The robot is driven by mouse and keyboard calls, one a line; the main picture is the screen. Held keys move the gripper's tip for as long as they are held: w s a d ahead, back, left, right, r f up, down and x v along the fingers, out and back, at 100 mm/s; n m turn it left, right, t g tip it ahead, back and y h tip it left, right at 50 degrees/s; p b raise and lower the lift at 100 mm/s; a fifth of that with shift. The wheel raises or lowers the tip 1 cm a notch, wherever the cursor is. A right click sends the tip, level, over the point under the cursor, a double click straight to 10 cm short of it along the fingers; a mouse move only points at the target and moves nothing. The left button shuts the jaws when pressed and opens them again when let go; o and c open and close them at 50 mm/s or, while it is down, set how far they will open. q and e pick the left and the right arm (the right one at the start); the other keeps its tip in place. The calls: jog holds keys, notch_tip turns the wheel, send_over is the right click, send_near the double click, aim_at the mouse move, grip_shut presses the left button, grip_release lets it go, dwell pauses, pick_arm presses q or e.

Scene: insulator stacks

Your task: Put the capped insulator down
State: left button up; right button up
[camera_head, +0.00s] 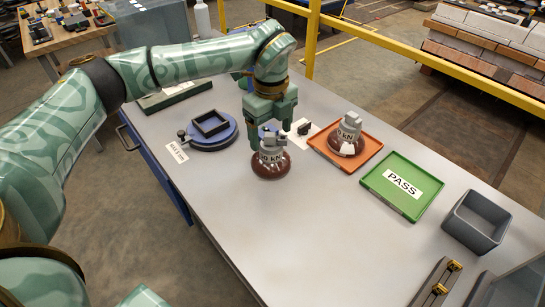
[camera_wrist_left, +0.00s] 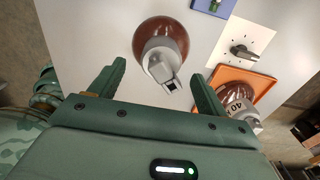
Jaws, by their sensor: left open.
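A brown insulator with a grey metal cap (camera_head: 271,164) stands upright on the grey table, just below my left gripper (camera_head: 268,122). Its label is partly hidden. In the left wrist view the insulator (camera_wrist_left: 160,45) lies beyond the tips of the open fingers (camera_wrist_left: 159,72), with its cap toward the camera. The fingers look clear of it, with nothing held between them. A second capped insulator (camera_head: 347,138) stands in an orange tray (camera_head: 371,157); it also shows in the left wrist view (camera_wrist_left: 236,101). My right gripper is out of view.
A green tray marked PASS (camera_head: 415,198) and a grey open bin (camera_head: 476,222) stand to the right. A blue round fixture with a black square frame (camera_head: 212,132) is at left. A white card with a dark part (camera_head: 303,128) lies behind. The front table middle is clear.

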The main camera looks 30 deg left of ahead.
aim_at(271, 145)
pick_arm(q)
notch_tip(271, 145, down, 5)
jog(key=shift+w+a+f+b, duration=0.1)
jog(key=shift+w+f+b, duration=0.05)
jog(key=shift+b, duration=1.1)
jog(key=shift+r, duration=0.2)
jog(key=shift+c, duration=1.2)
grip_shut()
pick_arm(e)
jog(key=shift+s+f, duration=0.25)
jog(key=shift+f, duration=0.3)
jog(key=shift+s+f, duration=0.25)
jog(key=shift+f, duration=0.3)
